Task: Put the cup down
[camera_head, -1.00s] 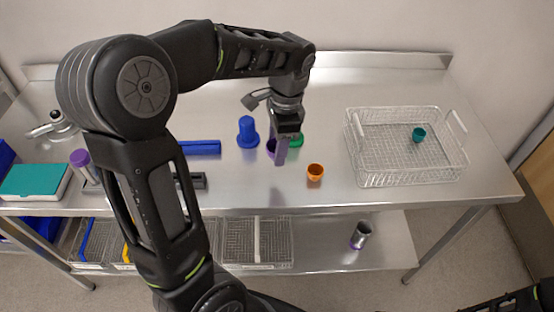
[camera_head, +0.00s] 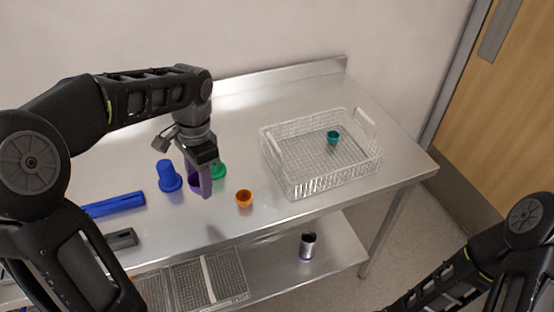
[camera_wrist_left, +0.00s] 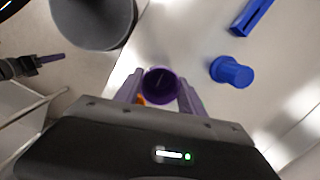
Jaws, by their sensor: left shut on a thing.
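A purple cup (camera_wrist_left: 160,84) is between the purple fingers of my left gripper (camera_wrist_left: 158,98) in the left wrist view, with its open mouth showing. In the head view my left gripper (camera_head: 204,180) is over the steel table, and the purple cup (camera_head: 193,182) is mostly hidden behind its fingers. I cannot tell whether the cup touches the table. My right arm comes in at the lower right of the head view, but its gripper is out of the picture.
Close by on the steel table (camera_head: 235,100) are a blue cup (camera_head: 168,178), a green cup (camera_head: 219,171) and an orange cup (camera_head: 244,198). A wire basket (camera_head: 293,190) with a teal cup (camera_head: 333,138) stands to the right. The tabletop behind the gripper is clear.

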